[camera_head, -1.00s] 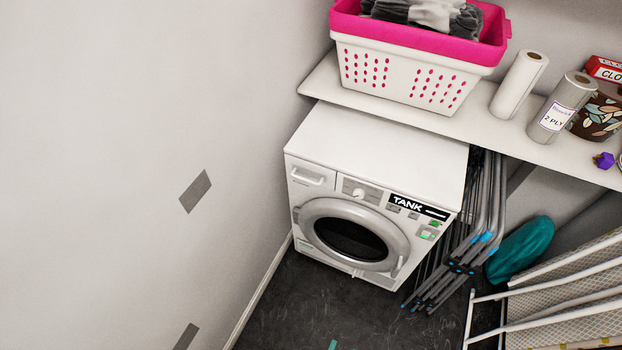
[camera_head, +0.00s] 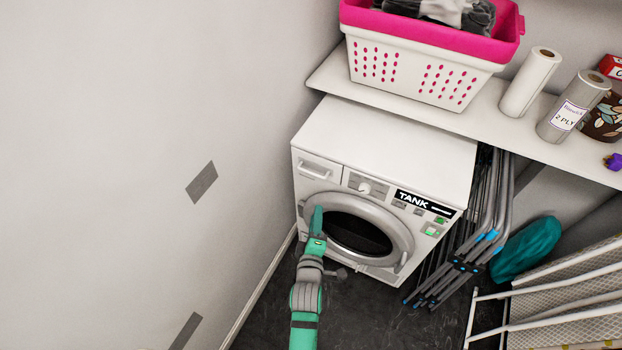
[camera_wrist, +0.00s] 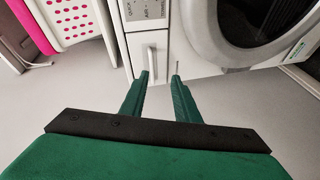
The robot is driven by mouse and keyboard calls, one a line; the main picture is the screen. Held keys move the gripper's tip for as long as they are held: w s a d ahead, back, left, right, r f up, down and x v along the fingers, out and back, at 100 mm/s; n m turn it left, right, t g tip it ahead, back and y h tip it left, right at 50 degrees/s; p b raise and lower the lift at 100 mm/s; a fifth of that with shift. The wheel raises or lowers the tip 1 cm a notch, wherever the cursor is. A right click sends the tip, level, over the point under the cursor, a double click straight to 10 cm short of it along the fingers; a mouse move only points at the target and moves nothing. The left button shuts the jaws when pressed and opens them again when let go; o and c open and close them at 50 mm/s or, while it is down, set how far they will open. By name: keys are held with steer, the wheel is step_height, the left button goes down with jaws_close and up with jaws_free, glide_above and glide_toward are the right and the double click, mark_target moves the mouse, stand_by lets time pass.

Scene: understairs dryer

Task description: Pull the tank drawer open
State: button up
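The white dryer (camera_head: 385,140) stands with its round door (camera_head: 358,230) shut. A drawer front (camera_head: 318,171) with a pale bar handle (camera_head: 314,172) is at its upper left and looks shut. A black TANK label (camera_head: 424,203) is at the right of the control panel. My green gripper (camera_head: 317,213) is below the drawer front, in front of the door ring's left side. In the wrist view my gripper (camera_wrist: 160,77) is open and empty. The handle (camera_wrist: 152,61) shows in line with the finger gap, nearer the left finger; contact is not visible.
A shelf (camera_head: 480,125) above the dryer holds a pink and white basket (camera_head: 420,70) and paper rolls (camera_head: 530,80). Folded metal frames (camera_head: 470,240) lean close at the dryer's right. A wall (camera_head: 120,150) bounds the left side. Dark floor (camera_head: 370,310) in front is clear.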

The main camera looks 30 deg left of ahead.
steer(key=w+a+n, duration=0.2)
steer(key=w+a, duration=0.7)
steer(key=w, duration=0.3)
steer(key=shift+w+a+f+y, duration=0.15)
steer(key=shift+w+f+y, duration=0.15)
steer(key=shift+w, duration=0.1)
steer(key=shift+r, duration=0.1)
steer(key=shift+c, duration=0.4)
jaws_close()
